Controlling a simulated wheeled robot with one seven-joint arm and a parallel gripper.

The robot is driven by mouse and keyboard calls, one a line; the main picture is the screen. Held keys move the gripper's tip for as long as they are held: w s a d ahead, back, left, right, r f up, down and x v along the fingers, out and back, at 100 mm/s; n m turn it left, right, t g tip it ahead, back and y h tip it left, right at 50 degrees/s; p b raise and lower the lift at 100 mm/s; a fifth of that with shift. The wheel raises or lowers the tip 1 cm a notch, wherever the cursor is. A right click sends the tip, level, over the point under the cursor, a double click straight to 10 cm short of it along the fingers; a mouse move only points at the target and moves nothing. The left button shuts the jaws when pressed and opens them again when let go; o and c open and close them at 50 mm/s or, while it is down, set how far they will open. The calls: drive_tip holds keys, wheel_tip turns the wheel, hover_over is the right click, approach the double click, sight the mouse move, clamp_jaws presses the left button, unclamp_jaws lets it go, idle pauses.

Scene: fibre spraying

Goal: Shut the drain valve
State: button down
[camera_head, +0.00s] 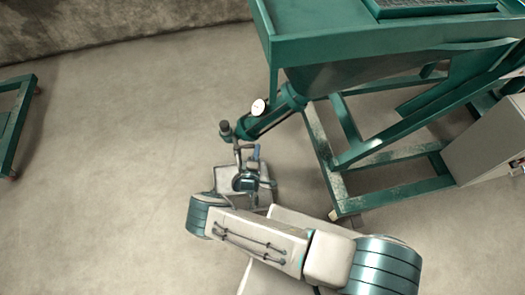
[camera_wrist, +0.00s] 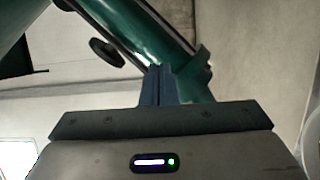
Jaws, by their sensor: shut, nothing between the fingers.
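A green drain pipe (camera_head: 270,118) slopes down to the left from the green machine and carries a round white gauge (camera_head: 258,107). At its lower end is a small dark fitting (camera_head: 225,128), which appears to be the drain valve; its handle position is too small to tell. My gripper (camera_head: 256,150) is just below the pipe's lower end, fingers shut and empty. In the wrist view the shut fingers (camera_wrist: 159,84) point up towards the green pipe (camera_wrist: 150,32), overlapping its lower edge; I cannot tell whether they touch. A dark round disc (camera_wrist: 107,52) sits beside the pipe there.
The green machine frame (camera_head: 345,160) stands to the right of my gripper, with legs near my arm. A grey box (camera_head: 488,142) is at the far right. Another green frame (camera_head: 14,120) is at the left edge. The concrete floor (camera_head: 120,150) at left is clear.

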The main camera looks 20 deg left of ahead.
drive_tip(key=s+d+p, duration=0.2)
drive_tip(key=s, duration=1.1)
drive_tip(key=shift+s+d, duration=0.25)
drive_tip(key=shift+s, duration=0.05)
